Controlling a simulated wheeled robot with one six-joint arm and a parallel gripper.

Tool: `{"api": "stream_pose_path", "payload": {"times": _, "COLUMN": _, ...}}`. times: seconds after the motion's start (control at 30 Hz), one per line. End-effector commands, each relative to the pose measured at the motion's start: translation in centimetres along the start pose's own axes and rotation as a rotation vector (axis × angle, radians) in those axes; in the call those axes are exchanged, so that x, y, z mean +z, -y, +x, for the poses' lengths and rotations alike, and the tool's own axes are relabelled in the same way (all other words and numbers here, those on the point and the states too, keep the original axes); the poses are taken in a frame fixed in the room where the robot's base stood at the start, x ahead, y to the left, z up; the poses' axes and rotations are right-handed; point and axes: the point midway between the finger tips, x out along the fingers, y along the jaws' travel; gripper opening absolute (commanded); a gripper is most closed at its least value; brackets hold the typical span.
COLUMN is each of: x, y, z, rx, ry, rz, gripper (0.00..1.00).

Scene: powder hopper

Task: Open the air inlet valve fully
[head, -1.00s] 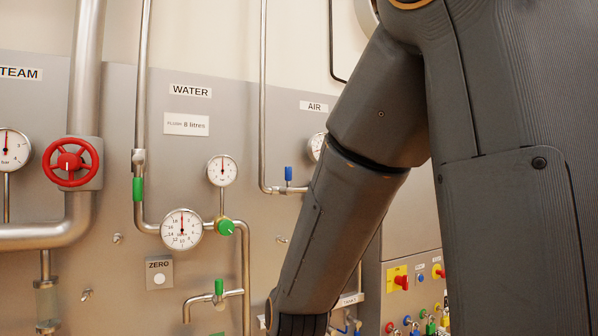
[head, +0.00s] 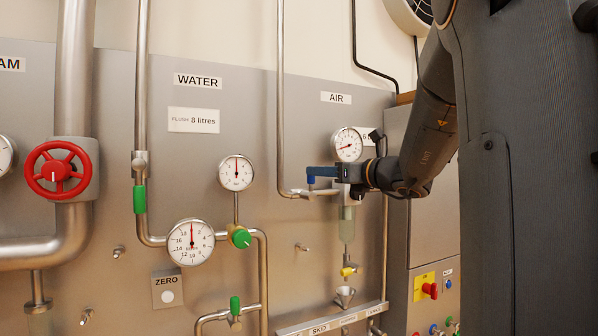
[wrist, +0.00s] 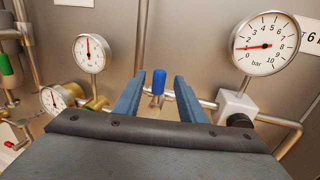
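The air inlet valve's blue handle (wrist: 158,82) stands upright on the horizontal air pipe, across the pipe's line. In the head view the handle (head: 311,181) is partly hidden by my gripper (head: 309,172). In the wrist view my gripper (wrist: 160,80) is open, with its two blue fingers on either side of the handle. Gaps show between the handle and both fingers. The handle's lower end sits on a metal stem at the pipe.
The air gauge (head: 347,145) is above right of the valve; its needle points low on the bar scale. A white block (wrist: 235,107) sits on the pipe to the right. The water dial (head: 191,242) and green knob (head: 240,237) are left and lower.

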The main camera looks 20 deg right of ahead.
Motion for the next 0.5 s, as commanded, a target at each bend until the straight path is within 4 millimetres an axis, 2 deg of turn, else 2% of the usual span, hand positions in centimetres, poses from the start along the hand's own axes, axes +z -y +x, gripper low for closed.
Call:
{"api": "stream_pose_path", "payload": {"times": 0.17, "x": -0.2, "y": -0.2, "z": 1.3, "rx": 0.005, "ry": -0.003, "rz": 0.000, "gripper": 0.37}}
{"api": "stream_pose_path", "payload": {"times": 0.5, "x": -0.2, "y": -0.1, "z": 6.3, "rx": 0.003, "ry": -0.005, "rz": -0.001, "gripper": 0.37}}
